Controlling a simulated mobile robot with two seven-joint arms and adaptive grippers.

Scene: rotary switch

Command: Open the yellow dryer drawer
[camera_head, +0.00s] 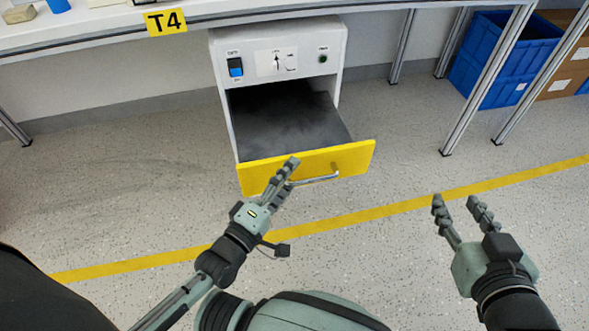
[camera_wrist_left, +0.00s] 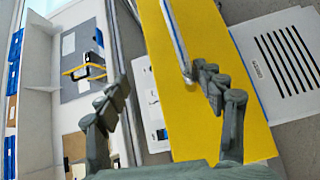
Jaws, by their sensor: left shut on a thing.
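The yellow-fronted dryer drawer (camera_head: 350,158) stands out from the white dryer cabinet (camera_head: 224,105), and its dark inside shows. A metal bar handle (camera_head: 322,179) runs across the front. My left gripper (camera_head: 284,174) is at the left end of the handle, shut on it. In the left wrist view the yellow front (camera_wrist_left: 205,40) fills the middle right, and the handle (camera_wrist_left: 172,30) reaches the right-hand finger of my left gripper (camera_wrist_left: 165,88). The exact contact is partly hidden. My right gripper (camera_head: 456,206) is open and empty, right of the drawer, above the floor.
A white table (camera_head: 290,17) with a T4 label runs above the dryer, with metal legs (camera_head: 480,80) to the right. Blue crates (camera_head: 500,60) stand back right. A yellow line (camera_head: 420,210) crosses the floor. The floor around the drawer is clear.

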